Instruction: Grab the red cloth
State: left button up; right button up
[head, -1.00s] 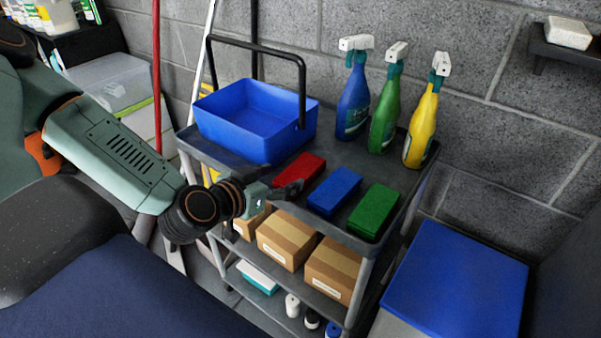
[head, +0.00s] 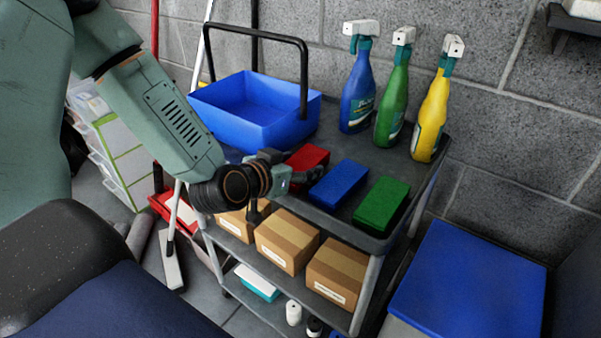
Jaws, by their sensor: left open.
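The red cloth (head: 309,156) is a folded block on the top shelf of the cart, left of the blue cloth (head: 338,183) and the green cloth (head: 381,205). My left gripper (head: 295,167) is open at the near end of the red cloth. One dark finger shows to the left of the cloth and the other to its right, near the blue cloth. The gripper hides the near end of the red cloth, and I cannot tell whether the fingers touch it. My right gripper is not in view.
A blue bucket (head: 245,132) with a dark handle stands behind the gripper. Blue (head: 358,95), green (head: 391,110) and yellow (head: 431,118) spray bottles stand at the back right. Cardboard boxes (head: 287,247) fill the shelf below. A blue-topped box (head: 470,285) is right of the cart.

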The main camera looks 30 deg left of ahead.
pick_arm(q)
jog(key=shift+s+d+r, duration=0.1)
jog(key=shift+d+r, duration=0.1)
jog(key=shift+w+f, duration=0.15)
jog(key=shift+w, duration=0.15)
jog(key=shift+c, duration=0.3)
jog(key=shift+w+a+f, duration=0.1)
jog(key=shift+a, duration=0.05)
jog(key=shift+c, duration=0.7)
jog(key=shift+s+r, duration=0.2)
jog(key=shift+s, duration=0.1)
jog(key=c, duration=0.5)
jog(key=shift+c, duration=0.4)
jog(key=shift+w+f, duration=0.1)
jog(key=shift+w, duration=0.1)
jog(key=shift+s+r, duration=0.1)
jog(key=shift+r, duration=0.45)
notch_tip(320, 180, up, 27)
jog(key=p, duration=1.5)
